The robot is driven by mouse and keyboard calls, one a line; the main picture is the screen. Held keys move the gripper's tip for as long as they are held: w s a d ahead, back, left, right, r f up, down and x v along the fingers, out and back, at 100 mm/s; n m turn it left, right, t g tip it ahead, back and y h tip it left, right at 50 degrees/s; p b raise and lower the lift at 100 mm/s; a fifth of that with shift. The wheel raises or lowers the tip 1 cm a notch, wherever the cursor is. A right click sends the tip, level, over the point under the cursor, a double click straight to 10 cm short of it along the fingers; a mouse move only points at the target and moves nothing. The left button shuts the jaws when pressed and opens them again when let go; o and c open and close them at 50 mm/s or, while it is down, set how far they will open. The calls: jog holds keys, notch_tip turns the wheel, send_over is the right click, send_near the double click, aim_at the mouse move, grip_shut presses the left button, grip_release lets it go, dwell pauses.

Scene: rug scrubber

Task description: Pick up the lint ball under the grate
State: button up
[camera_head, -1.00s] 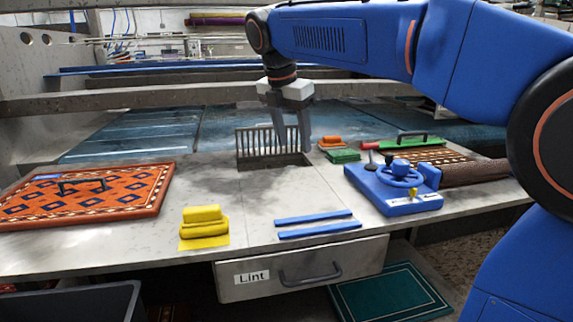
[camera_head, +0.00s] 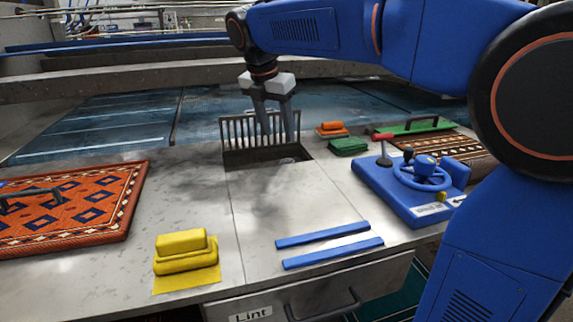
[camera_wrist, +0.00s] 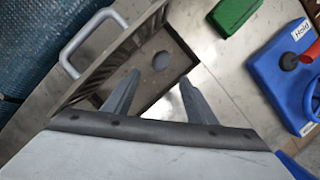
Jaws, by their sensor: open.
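The grate (camera_head: 243,130) stands raised at the back edge of a square opening (camera_head: 240,160) in the worktop. A small round grey lint ball (camera_head: 288,160) lies in the opening, toward its right side. In the wrist view the lint ball (camera_wrist: 160,61) shows on the opening's brown floor, just beyond the fingertips. My gripper (camera_head: 279,137) is open and empty, pointing down over the opening in front of the grate. In the wrist view the gripper's (camera_wrist: 158,78) fingers are spread apart, with the lint ball seen between their tips and not touched.
A green block (camera_head: 347,146) and an orange brush (camera_head: 331,130) stand right of the opening. A blue control box (camera_head: 400,190) is farther right. A yellow brush (camera_head: 185,252), blue strips (camera_head: 322,236) and an orange rug (camera_head: 70,205) lie nearer. Worktop around the opening's front is bare.

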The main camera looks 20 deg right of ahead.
send_over(286, 160)
jog(key=s+a, duration=0.1)
jog(key=a, duration=0.1)
notch_tip(286, 160, down, 6)
jog(key=shift+d+r, duration=0.1)
jog(key=shift+d, duration=0.05)
jog(key=shift+d+x, duration=0.2)
jog(key=shift+x, duration=2.4)
jog(key=shift+r, duration=0.1)
jog(key=shift+c, duration=0.5)
jog(key=c, duration=1)
